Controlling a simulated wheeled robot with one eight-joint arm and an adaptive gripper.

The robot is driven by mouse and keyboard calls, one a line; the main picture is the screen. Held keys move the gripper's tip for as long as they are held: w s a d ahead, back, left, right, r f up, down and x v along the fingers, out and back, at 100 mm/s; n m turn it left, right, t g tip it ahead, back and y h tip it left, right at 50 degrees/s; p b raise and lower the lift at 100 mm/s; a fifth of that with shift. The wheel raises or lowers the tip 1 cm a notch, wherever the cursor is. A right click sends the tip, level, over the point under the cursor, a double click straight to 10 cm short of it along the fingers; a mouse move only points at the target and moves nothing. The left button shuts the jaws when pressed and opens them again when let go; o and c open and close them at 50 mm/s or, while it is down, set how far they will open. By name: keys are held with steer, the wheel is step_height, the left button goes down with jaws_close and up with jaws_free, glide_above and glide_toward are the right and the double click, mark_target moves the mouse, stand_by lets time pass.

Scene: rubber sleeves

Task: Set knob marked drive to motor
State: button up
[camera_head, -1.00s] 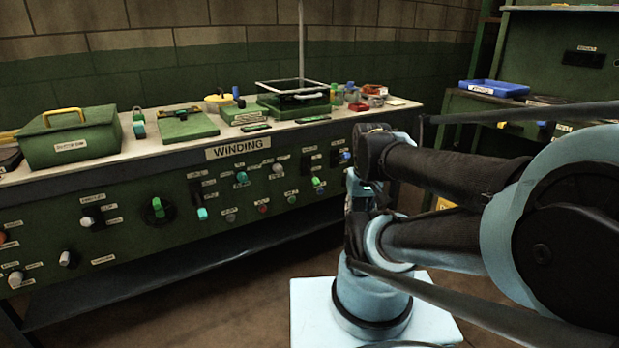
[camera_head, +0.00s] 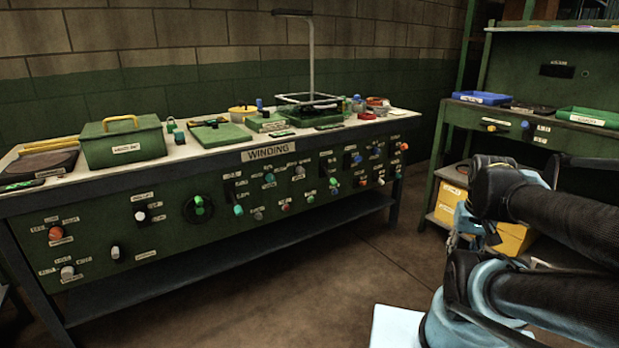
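A green control panel (camera_head: 163,262) runs along the front of the bench, with a sign reading WINDING. It carries several knobs with small labels. Among them are a large round dark knob with a green grip (camera_head: 198,206), a white knob (camera_head: 141,215), an orange knob (camera_head: 56,233) and a teal knob (camera_head: 238,210). The labels are too small to read, so I cannot tell which knob is marked drive. What seems to be my gripper (camera_head: 462,236) hangs at the right, well apart from the panel. Its fingers are too small and dark to judge.
The bench top (camera_head: 205,150) holds a green toolbox (camera_head: 123,143), trays and small parts. A green workstation with a blue tray (camera_head: 481,98) stands at the right. A yellow box (camera_head: 512,238) sits on its lower shelf behind my arm. The floor before the bench is clear.

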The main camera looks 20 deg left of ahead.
steer(key=shift+s+d, duration=0.1)
steer(key=shift+s, duration=0.05)
steer(key=o, duration=0.4)
steer(key=shift+s+r, duration=0.15)
steer(key=shift+s, duration=0.05)
steer(key=shift+o, duration=0.2)
steer(key=shift+s+r, duration=0.1)
steer(key=shift+r, duration=0.15)
steer(key=w+a+r+n+t+y, duration=0.1)
steer(key=w+a+r+n, duration=0.15)
steer(key=w+a, duration=0.45)
steer(key=w+a+r+n+t+y, duration=0.1)
steer(key=w+a+r+t+y, duration=0.15)
steer(key=w, duration=0.75)
steer(key=n+t+y, duration=0.3)
steer(key=n+y, duration=0.3)
steer(key=y, duration=0.1)
glide_above(302, 171)
steer(key=s+d, duration=1.1)
steer(key=d, duration=0.2)
step_height(302, 171, down, 7)
steer(key=x, duration=1.7)
steer(key=shift+w+a, duration=0.15)
steer(key=shift+w, duration=0.05)
